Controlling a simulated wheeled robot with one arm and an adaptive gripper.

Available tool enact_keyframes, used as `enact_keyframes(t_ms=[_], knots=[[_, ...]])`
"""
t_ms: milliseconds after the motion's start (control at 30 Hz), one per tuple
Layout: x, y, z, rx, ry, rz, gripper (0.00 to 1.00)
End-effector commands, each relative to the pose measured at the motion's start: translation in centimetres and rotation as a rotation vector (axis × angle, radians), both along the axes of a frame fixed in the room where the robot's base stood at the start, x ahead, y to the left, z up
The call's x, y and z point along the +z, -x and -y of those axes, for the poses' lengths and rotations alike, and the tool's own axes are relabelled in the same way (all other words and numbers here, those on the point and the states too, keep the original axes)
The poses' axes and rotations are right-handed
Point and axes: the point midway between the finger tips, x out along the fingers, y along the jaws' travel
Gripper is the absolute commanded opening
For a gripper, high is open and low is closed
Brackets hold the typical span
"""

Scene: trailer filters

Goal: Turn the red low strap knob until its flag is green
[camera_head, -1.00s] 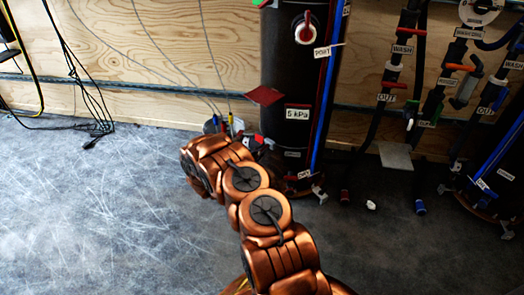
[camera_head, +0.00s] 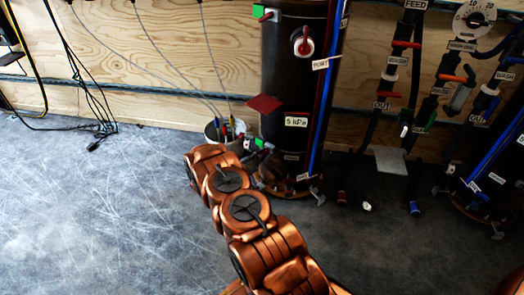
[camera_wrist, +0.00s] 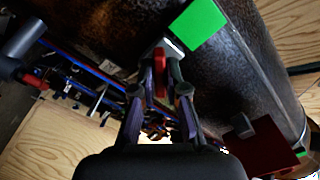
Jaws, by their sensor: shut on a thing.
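The low strap knob (camera_wrist: 159,78) is red and sits on the dark cylinder (camera_wrist: 225,75), between my fingers in the wrist view. My gripper (camera_wrist: 160,82) is shut on this knob. The flag (camera_wrist: 198,25) beside it shows green. In the head view a green flag (camera_head: 259,143) shows low on the left side of the cylinder (camera_head: 290,80), just past the end of my arm. My gripper and the knob are mostly hidden behind my arm there.
A red flag (camera_head: 265,103) sticks out higher on the cylinder, with another green flag (camera_head: 259,11) near the top. A red-handled port valve (camera_head: 304,41) faces forward. A white bucket (camera_head: 214,130) stands left of the cylinder.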

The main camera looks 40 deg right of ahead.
Motion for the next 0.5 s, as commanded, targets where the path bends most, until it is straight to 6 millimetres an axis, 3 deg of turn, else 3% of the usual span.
enact_keyframes(t_ms=[500], knots=[[0.33, -0.06, 0.05, -0.001, -0.016, 0.236, 0.0]])
